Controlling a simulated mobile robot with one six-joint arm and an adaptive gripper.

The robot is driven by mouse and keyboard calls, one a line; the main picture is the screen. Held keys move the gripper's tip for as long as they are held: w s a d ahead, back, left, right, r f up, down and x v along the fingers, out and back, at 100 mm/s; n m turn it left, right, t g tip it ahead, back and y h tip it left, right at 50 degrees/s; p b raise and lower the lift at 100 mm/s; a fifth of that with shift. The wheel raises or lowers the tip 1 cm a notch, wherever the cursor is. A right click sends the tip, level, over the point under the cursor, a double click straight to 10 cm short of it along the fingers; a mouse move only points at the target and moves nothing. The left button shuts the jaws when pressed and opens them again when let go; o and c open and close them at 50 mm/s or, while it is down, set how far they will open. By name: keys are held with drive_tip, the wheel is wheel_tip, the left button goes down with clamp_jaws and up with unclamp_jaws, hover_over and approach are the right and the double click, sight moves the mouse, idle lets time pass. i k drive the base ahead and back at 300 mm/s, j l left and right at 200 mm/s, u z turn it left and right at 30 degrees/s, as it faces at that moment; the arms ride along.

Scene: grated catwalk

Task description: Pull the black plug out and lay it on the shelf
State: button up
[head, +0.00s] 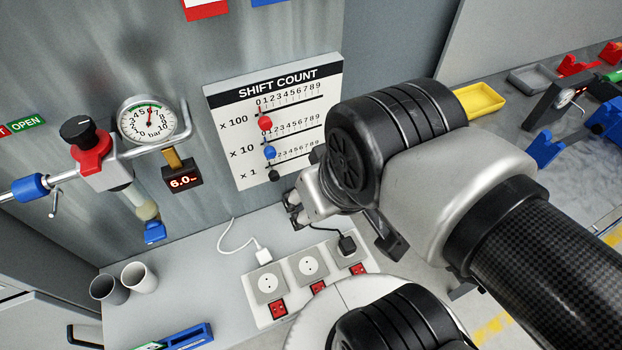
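The black plug (347,243) sits in the rightmost socket of a white power strip (290,290). Its black cable runs left and up from it toward my gripper's underside. The grey shelf (190,285) carries the strip and has bare surface to its left. My gripper (295,208) is above and left of the black plug, apart from it, in front of the shift count board. Its dark fingertips look small and spread, with nothing visible between them. My arm covers the area right of the plug.
A white plug (263,256) with a white cable is at the strip's back left. Red switches (278,308) line its front. Two cups (139,277) and a blue tray (188,337) stand left. A gauge (148,120) and valve pipe are on the wall. A yellow tray (480,100) is far right.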

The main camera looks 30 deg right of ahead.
sight(347, 246)
drive_tip(key=k+u, duration=0.1)
drive_tip(key=u, duration=0.35)
drive_tip(key=z, duration=1.1)
drive_tip(key=k+l+u, duration=0.1)
drive_tip(key=l+u, duration=0.2)
drive_tip(key=k+l+u, duration=0.25)
drive_tip(key=i, duration=0.1)
